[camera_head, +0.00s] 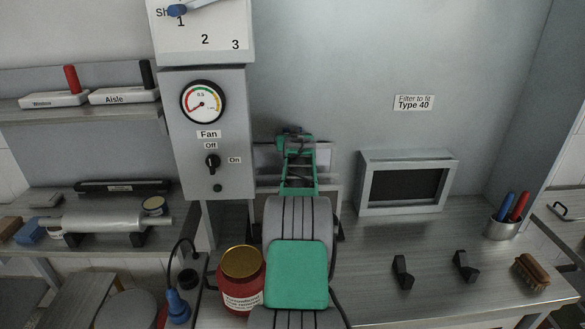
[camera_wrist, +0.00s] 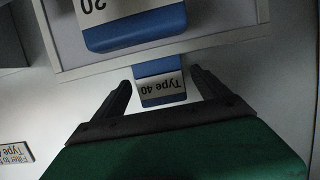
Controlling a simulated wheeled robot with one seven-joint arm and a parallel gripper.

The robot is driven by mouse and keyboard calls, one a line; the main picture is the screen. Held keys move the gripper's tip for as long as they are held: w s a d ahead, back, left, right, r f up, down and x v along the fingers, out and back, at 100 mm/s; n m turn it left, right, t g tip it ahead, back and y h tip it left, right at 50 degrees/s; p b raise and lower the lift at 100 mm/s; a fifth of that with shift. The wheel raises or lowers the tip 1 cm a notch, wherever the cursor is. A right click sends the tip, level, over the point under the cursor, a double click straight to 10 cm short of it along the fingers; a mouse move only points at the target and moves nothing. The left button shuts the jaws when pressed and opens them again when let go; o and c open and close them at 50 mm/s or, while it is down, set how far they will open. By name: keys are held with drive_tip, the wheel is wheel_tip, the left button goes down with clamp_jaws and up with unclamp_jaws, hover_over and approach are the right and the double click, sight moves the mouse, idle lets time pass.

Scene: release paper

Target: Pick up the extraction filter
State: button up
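The extraction filter, a blue block with a white label reading "Type 40" (camera_wrist: 162,90), shows upside down in the wrist view. My gripper (camera_wrist: 159,80) is open, with one black finger on each side of this filter and visible gaps between. I cannot tell how far the fingertips reach along its depth. A larger blue block labelled "20" (camera_wrist: 130,30) sits just beyond it, behind a pale frame edge. In the head view my arm reaches away over the bench and the gripper (camera_head: 292,135) is small at its far end. The filter cannot be made out there.
A grey square housing with a dark opening (camera_head: 404,186) stands on the bench at right, below a "Filter to fit Type 40" sign (camera_head: 413,102). The fan control box (camera_head: 206,135) stands close left of my arm. A red jar (camera_head: 238,283) is beside the arm.

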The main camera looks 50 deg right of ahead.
clamp_jaws()
drive_tip(key=shift+r, duration=0.1)
idle(0.7)
